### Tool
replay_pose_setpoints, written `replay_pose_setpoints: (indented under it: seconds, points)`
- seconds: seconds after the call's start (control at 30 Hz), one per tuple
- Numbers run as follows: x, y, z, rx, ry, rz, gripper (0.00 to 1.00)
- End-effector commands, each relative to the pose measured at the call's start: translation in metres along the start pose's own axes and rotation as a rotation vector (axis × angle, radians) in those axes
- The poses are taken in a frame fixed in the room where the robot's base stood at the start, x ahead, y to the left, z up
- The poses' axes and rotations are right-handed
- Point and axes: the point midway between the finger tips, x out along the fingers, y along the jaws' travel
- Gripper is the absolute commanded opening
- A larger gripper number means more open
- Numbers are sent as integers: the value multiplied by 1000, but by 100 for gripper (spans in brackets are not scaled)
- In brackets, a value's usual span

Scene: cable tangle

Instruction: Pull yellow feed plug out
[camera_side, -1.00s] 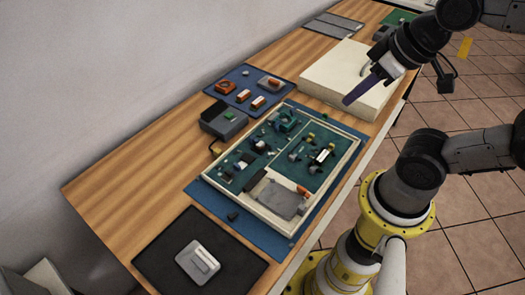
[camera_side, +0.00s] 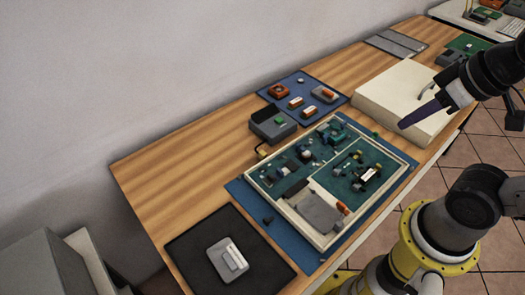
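Another small yellow part (camera_side: 357,155) shows on the board. My gripper (camera_side: 402,125), with a long dark purple finger, is in the air at the right, well away from the grey box. I see no gap between its fingers and nothing clearly held.
A large cream box (camera_side: 405,90) stands at the right, beneath or behind my gripper in the picture. A blue mat (camera_side: 275,90) with small orange and grey parts lies behind the board. A black mat with a grey device (camera_side: 228,260) lies front left. The left tabletop is bare.

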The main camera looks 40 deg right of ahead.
Motion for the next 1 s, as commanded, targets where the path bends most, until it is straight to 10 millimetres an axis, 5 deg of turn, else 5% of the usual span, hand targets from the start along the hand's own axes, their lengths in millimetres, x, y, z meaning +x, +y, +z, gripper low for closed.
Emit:
replay_pose_setpoints:
  seconds: [0.2, 0.47, 0.77, 1.0]
  points:
    - [-19, -1, -37, 64, 30, -3, 50]
    - [-9, -13, -117, 97, -43, -18, 50]
    - [57, -44, -197, 95, -185, -26, 50]
    - [142, -78, -228, 62, -322, -18, 50]
